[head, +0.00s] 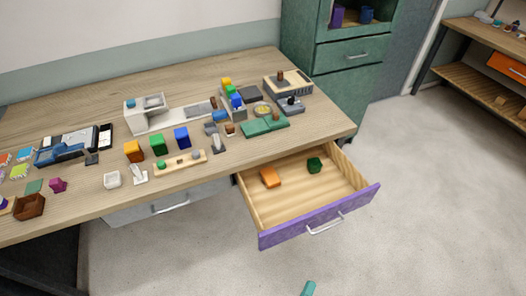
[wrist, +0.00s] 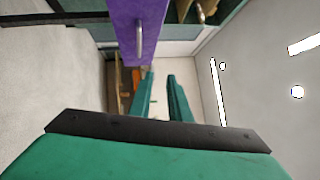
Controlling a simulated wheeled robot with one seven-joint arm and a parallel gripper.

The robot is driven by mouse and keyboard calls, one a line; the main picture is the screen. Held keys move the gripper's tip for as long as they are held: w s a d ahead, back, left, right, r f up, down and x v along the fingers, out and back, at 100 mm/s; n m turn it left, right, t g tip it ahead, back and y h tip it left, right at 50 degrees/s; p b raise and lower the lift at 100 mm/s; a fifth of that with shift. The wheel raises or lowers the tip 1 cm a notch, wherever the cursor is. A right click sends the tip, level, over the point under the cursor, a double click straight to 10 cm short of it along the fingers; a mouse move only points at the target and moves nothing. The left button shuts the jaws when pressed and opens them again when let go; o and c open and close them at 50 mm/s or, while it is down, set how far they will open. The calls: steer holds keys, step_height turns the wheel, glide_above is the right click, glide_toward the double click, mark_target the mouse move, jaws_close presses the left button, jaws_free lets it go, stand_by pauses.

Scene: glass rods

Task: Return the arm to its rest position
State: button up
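My gripper (wrist: 161,96) shows in the wrist view as two teal fingers with a clear gap between them. It is open, and nothing shows between the fingers. In the head view only a small teal tip (head: 308,288), which looks like part of my gripper, shows at the bottom edge. It is on the near side of the open drawer, apart from it. The rest of my arm is out of the head view.
A drawer with a purple front (head: 322,217) stands open below the wooden table (head: 225,75). It holds an orange block (head: 270,177) and a green block (head: 314,165). The table carries many small objects. A green cabinet (head: 340,85) stands behind. The floor (head: 430,190) at right is clear.

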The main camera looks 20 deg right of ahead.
steer(key=s+a+r+n+y, duration=0.1)
steer(key=a+r+n+y, duration=0.3)
steer(key=n, duration=0.6)
steer(key=s+a+r+n+t+y, duration=0.1)
steer(key=a+r+n+y, duration=0.3)
steer(key=a+n, duration=0.5)
steer(key=s+a+r+n+t+y, duration=0.1)
steer(key=s+a+r+n+y, duration=0.1)
steer(key=a+r+n+y, duration=0.2)
steer(key=a+n+y, duration=0.3)
steer(key=n, duration=0.3)
steer(key=shift+s+a+n+y, duration=0.25)
steer(key=shift+s+n+y, duration=0.05)
steer(key=shift+s+n, duration=0.1)
